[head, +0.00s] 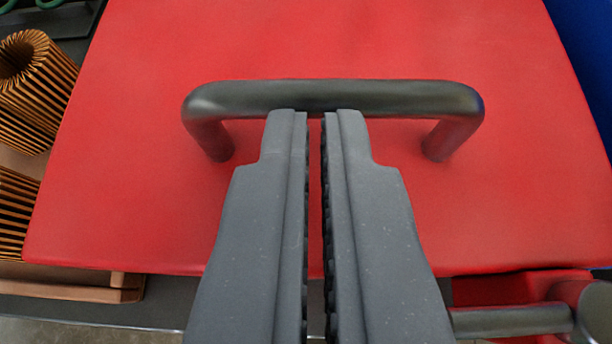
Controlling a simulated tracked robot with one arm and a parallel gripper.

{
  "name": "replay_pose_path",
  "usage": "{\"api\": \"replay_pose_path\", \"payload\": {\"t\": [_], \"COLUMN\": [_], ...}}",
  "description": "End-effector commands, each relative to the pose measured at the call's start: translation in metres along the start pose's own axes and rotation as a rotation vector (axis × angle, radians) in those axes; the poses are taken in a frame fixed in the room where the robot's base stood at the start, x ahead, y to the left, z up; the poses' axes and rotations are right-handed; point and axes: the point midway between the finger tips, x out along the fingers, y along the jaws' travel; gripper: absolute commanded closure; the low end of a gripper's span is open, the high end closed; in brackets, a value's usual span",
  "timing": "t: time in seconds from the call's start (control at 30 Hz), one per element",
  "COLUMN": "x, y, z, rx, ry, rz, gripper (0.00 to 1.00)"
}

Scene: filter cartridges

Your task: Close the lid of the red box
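The red lid (330,215) of the box is a broad flat panel that fills most of the head view. A dark grey bar handle (400,98) with two bent legs stands on it. My gripper (316,115) points up the picture, with its fingertips overlapping the lower edge of the handle's middle. A narrow gap with red behind it shows between the fingers, and nothing is between them. I cannot tell whether the tips touch the bar. The lid's angle is unclear, and most of the box body is out of view or hidden.
Copper-coloured pleated cartridges (35,95) stand at the left, close to the lid's edge. A brown tray edge (90,288) lies below them. A red part with a grey rod (510,320) is at the lower right. A blue surface (590,50) borders the upper right.

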Motion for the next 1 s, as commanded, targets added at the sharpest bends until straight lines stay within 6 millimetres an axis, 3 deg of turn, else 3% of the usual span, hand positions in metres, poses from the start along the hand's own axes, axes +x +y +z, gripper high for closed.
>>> {"api": "replay_pose_path", "payload": {"t": [0.03, 0.33, 0.57, 0.93, 1.0], "x": [0.008, 0.011, 0.001, -0.035, -0.037], "y": [0.007, 0.006, 0.004, 0.001, 0.0], "z": [0.015, 0.015, 0.007, -0.031, -0.021], "rx": [-0.002, -0.002, -0.001, 0.002, -0.003], "ry": [-0.034, -0.038, -0.019, 0.004, 0.001], "rz": [0.02, 0.02, 0.012, 0.002, 0.0], "gripper": [1.0, 1.0, 1.0, 1.0, 1.0]}}
